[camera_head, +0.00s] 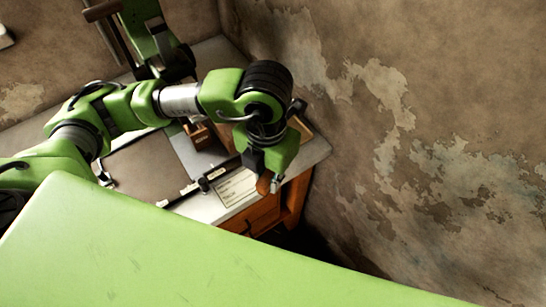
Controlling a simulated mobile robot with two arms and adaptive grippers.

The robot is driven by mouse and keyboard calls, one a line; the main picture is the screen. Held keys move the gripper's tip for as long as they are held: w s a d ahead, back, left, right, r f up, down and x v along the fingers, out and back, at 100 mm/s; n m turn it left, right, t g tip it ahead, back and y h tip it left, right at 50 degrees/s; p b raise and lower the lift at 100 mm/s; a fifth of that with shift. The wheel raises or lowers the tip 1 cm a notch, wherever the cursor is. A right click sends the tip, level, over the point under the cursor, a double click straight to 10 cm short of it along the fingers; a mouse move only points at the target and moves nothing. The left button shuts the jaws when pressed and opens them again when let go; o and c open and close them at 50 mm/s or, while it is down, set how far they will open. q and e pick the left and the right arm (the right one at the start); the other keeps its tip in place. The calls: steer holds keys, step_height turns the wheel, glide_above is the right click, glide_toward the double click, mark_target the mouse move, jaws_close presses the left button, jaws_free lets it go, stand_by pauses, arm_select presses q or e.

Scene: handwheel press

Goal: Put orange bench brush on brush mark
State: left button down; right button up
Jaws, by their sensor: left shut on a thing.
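My left gripper (268,184) hangs over the right front part of the bench, pointing down. It is shut on the orange bench brush (263,186), of which only a small orange piece shows at the fingertips. The rest of the brush is hidden by the gripper. I cannot make out the brush mark. My right gripper is not in view.
The pale bench (205,207) has an orange-brown drawer front (262,214) below. A printed card (235,188) lies left of the gripper. A green press frame (148,35) stands at the back. A stained wall (420,140) bounds the right side.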

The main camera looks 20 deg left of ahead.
arm_select(q)
steer(key=w+f+p, duration=0.1)
steer(key=w+f, duration=0.1)
steer(key=w, duration=0.1)
steer(key=w+a+f+p, duration=0.1)
steer(key=w+f, duration=0.2)
steer(key=w+a+f+p, duration=0.1)
steer(key=w+f, duration=0.1)
steer(key=w, duration=0.1)
steer(key=shift+w+a+f, duration=0.15)
steer(key=shift+w+f, duration=0.15)
steer(key=shift+w, duration=0.1)
steer(key=shift+w+a+f, duration=0.1)
steer(key=shift+w+f, duration=0.2)
steer(key=shift+f, duration=0.15)
step_height(320, 180, down, 3)
steer(key=shift+r+p, duration=0.1)
steer(key=shift+p, duration=0.8)
steer(key=shift+f, duration=0.3)
steer(key=c, duration=1.9)
jaws_free()
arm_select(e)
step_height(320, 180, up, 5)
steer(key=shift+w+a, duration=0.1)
arm_select(q)
steer(key=shift+r, duration=0.1)
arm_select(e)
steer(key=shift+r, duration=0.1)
